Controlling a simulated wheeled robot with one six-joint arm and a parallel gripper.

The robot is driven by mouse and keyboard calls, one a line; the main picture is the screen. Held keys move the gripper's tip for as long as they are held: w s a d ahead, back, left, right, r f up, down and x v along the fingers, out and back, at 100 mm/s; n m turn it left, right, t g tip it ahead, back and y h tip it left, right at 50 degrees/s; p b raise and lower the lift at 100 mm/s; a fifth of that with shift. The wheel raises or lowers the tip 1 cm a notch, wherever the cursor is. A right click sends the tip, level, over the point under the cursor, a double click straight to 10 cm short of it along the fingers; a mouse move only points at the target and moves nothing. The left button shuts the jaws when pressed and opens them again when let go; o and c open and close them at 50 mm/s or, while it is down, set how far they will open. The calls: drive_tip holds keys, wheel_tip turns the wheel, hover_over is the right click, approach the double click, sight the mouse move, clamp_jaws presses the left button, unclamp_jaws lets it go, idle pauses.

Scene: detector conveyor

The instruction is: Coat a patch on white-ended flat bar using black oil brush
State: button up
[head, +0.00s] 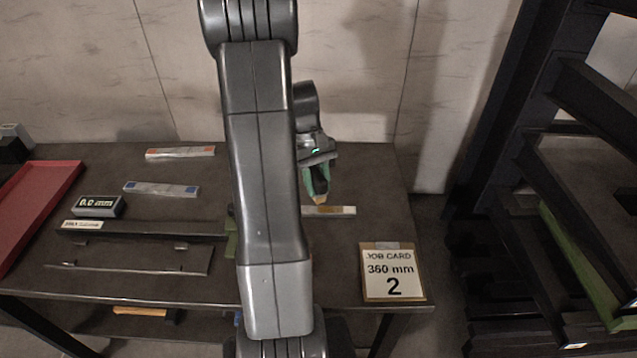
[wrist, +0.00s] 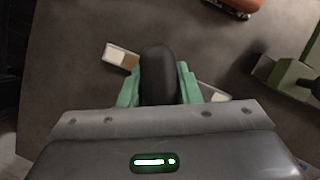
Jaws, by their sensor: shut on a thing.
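My gripper (head: 317,178) has green fingers and is shut on the black oil brush (wrist: 158,75), whose dark rounded handle stands between the fingers in the wrist view. Its pale tan tip (head: 319,199) points down in the head view. A light flat bar (head: 335,210) lies on the table just below the brush; my arm hides its left part. In the wrist view this bar (wrist: 114,53) shows a white end and a tan section beside it; the brush and gripper cover its middle. I cannot tell whether the tip touches the bar.
An orange-marked bar (head: 180,153) and a blue-marked bar (head: 161,189) lie left. A 0.0 mm display (head: 98,206), a long ruler-like gauge (head: 150,229) and a red tray (head: 40,205) are farther left. A job card (head: 392,272) stands front right. A green device (wrist: 295,72) is close by.

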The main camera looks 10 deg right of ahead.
drive_tip(key=shift+r+p, duration=0.85)
drive_tip(key=shift+r, duration=0.6)
